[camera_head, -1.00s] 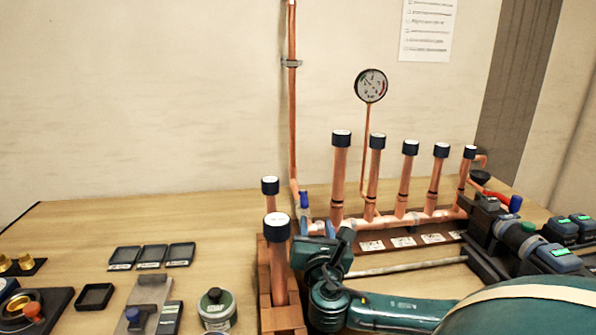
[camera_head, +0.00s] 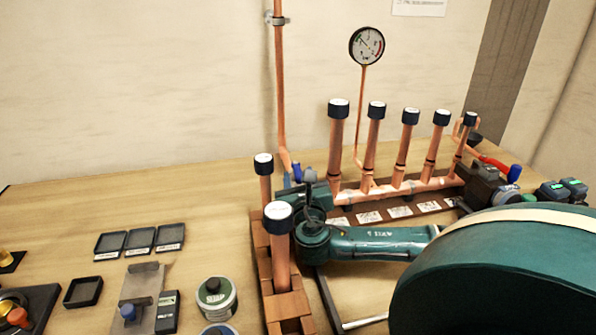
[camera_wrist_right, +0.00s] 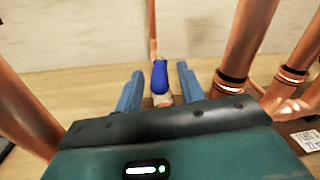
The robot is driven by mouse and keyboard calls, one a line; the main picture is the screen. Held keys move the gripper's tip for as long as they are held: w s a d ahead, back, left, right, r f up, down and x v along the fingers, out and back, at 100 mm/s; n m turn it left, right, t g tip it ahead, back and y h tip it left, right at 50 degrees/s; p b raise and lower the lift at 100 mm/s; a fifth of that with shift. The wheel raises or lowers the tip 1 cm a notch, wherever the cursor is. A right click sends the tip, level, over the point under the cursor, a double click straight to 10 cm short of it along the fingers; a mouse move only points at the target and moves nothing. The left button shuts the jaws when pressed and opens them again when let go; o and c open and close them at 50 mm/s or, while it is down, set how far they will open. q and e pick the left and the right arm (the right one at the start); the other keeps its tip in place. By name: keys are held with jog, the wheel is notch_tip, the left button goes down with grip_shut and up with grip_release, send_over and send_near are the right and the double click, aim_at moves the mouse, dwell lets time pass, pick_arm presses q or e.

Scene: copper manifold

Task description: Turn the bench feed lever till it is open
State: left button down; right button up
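The feed lever's blue grip (camera_wrist_right: 160,78) stands upright in the right wrist view, at the foot of a thin copper pipe. My right gripper (camera_wrist_right: 159,92) is open, with one blue finger on each side of the grip and a visible gap to both. In the head view the blue grip (camera_head: 297,172) shows small at the foot of the tall wall pipe (camera_head: 279,90). My right gripper (camera_head: 298,178) is around it there, and its body hides the valve below. My left gripper is not in view.
Capped copper stubs (camera_head: 281,250) stand on a brick-coloured base just left of my right gripper. The manifold (camera_head: 400,190) with several capped risers and a gauge (camera_head: 367,46) is to the right. A red lever (camera_head: 494,163) with a blue end sits far right. Small trays (camera_head: 140,240) lie left.

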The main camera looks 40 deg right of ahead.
jog(key=shift+x, duration=1.25)
jog(key=shift+c, duration=0.5)
grip_shut()
